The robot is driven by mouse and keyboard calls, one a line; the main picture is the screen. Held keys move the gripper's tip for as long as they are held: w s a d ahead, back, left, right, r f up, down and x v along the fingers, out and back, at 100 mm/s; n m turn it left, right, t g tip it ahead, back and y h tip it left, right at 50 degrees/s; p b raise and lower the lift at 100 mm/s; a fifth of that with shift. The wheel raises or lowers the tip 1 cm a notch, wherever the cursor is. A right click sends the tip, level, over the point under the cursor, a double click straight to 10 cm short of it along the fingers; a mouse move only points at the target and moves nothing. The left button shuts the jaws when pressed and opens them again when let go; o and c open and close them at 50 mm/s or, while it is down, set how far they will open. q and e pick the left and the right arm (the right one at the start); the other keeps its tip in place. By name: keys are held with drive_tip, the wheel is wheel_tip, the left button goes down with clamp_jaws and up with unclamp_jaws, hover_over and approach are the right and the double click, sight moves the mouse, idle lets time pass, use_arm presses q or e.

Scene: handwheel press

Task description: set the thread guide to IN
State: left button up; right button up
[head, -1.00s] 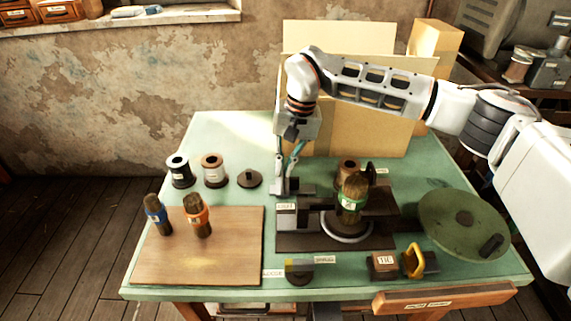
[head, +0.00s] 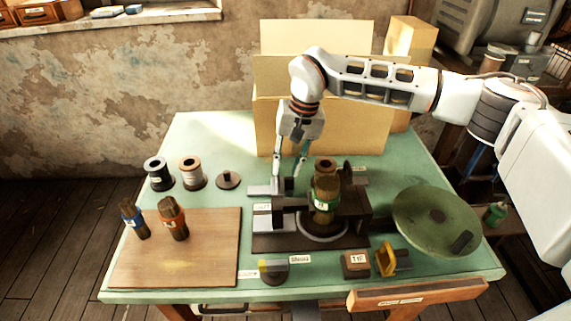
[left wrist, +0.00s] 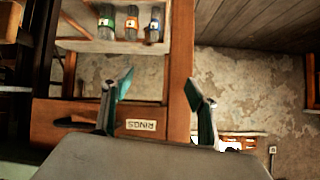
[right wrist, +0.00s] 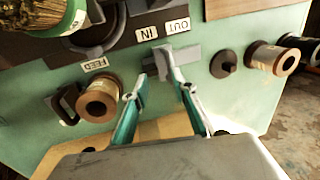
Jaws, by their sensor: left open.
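The thread guide, a small grey sliding block (right wrist: 187,62), is at the press's back edge in the right wrist view, beside the IN label (right wrist: 146,35) and OUT label (right wrist: 177,26). It also shows in the head view (head: 261,190). My right gripper (right wrist: 156,66) points down at it with its fingers apart, tips close to the block. Whether they touch it is unclear. In the head view, my right gripper (head: 284,188) stands behind the dark press base (head: 265,242). My left gripper (left wrist: 158,90) is open and empty, away from the guide, facing a drawer labelled RINGS (left wrist: 70,119).
A green-banded brush (head: 324,200) stands on the press, with a copper-coloured spool (right wrist: 98,100) near the FEED label. A green disc (head: 415,215) is at right. Spools (head: 191,172) and a wooden board (head: 190,260) are at left. Cardboard boxes (head: 350,125) stand behind.

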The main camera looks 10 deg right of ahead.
drive_tip(key=p+v, duration=0.4)
drive_tip(key=v, duration=0.5)
drive_tip(key=shift+p, duration=0.4)
idle(0.4)
drive_tip(key=shift+w+a, duration=0.1)
drive_tip(key=shift+w, duration=0.05)
idle(0.3)
drive_tip(key=v, duration=1.2)
drive_tip(key=shift+a, duration=0.1)
